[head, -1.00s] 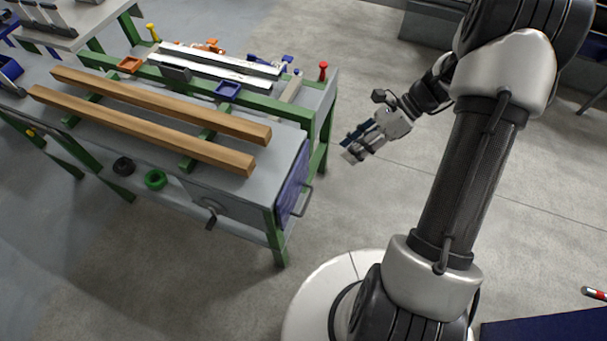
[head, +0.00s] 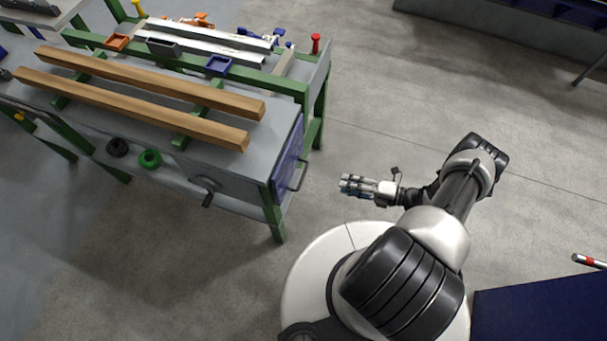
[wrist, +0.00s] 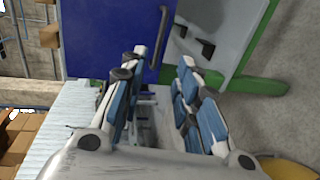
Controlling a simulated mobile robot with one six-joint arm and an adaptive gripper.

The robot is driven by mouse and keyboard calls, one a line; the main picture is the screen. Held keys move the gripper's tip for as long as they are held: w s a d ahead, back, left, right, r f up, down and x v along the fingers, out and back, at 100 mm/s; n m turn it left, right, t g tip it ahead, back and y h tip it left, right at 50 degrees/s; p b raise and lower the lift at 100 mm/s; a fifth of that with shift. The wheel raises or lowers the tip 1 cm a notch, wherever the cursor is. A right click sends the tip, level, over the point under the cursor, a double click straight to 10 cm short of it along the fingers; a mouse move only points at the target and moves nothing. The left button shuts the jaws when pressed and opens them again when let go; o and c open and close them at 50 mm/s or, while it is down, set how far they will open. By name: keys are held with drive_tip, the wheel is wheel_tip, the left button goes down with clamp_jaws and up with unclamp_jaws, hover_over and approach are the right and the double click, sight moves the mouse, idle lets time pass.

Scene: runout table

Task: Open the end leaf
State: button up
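The end leaf (head: 288,158) is a blue panel hanging down at the right end of the runout table (head: 262,142). A dark bar handle (head: 299,177) stands off its outer face. In the wrist view the leaf (wrist: 105,38) fills the top left, and its handle (wrist: 159,38) lies just ahead of the fingertips. My gripper (head: 345,186) is to the right of the handle, with a gap of floor between them. In the wrist view my gripper (wrist: 163,62) is open, its blue-padded fingers apart with nothing between them.
Two wooden beams (head: 150,85) lie on the table. A dark crank (head: 208,195) juts from its front side, and a green leg (head: 277,222) stands near the leaf. Open concrete floor (head: 400,90) lies right of the table. A dark blue box (head: 540,310) is at lower right.

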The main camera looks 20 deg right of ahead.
sight(303, 175)
drive_tip(key=b+x, duration=0.1)
drive_tip(key=x, duration=1.5)
drive_tip(key=shift+w+a, duration=0.15)
drive_tip(key=shift+a, duration=0.2)
clamp_jaws()
